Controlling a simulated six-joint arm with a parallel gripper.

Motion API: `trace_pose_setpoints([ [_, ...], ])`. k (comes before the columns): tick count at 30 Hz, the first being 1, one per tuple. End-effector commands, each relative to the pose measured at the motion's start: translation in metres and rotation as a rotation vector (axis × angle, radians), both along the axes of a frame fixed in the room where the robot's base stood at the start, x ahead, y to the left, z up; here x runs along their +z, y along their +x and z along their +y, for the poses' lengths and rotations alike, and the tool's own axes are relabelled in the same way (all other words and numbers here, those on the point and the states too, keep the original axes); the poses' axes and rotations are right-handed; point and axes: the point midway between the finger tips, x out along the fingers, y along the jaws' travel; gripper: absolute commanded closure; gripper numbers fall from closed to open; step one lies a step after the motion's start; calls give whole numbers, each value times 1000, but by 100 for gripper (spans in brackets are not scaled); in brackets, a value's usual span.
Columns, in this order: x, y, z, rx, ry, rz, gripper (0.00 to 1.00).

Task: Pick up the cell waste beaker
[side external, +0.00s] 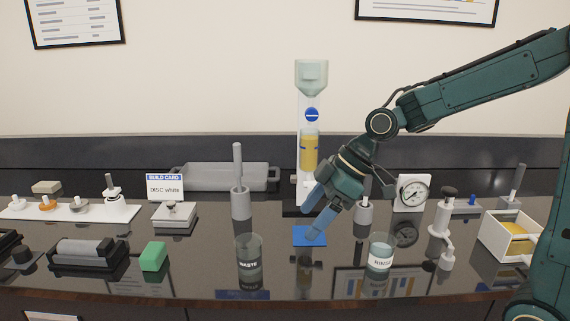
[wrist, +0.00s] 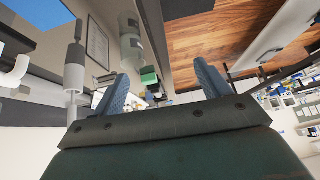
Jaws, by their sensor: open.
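The waste beaker (side external: 249,262) is a clear cup with a WASTE label and greyish contents. It stands upright near the front of the dark bench. A translucent cup in the upper middle of the wrist view (wrist: 130,30) appears to be this beaker, ahead of the fingers. My gripper (side external: 308,222) is open and empty, with blue fingers pointing down and left above the blue mat. It is to the right of the beaker and apart from it. Both fingers also show in the wrist view (wrist: 161,70).
The rinse beaker (side external: 381,252) stands to the right. A green block (side external: 153,256) lies left of the waste beaker. A grey holder with a rod (side external: 240,195) stands behind it. The blue mat (side external: 309,236) and a column with yellow liquid (side external: 309,150) are near my gripper.

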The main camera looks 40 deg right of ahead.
Motion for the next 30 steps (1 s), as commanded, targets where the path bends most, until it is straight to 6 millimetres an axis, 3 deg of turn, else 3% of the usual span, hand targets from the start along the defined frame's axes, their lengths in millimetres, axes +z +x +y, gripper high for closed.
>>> trace_pose_setpoints([
  [15,-59,77,10,249,221,-135,24],
  [30,-110,119,3,334,424,-313,24],
])
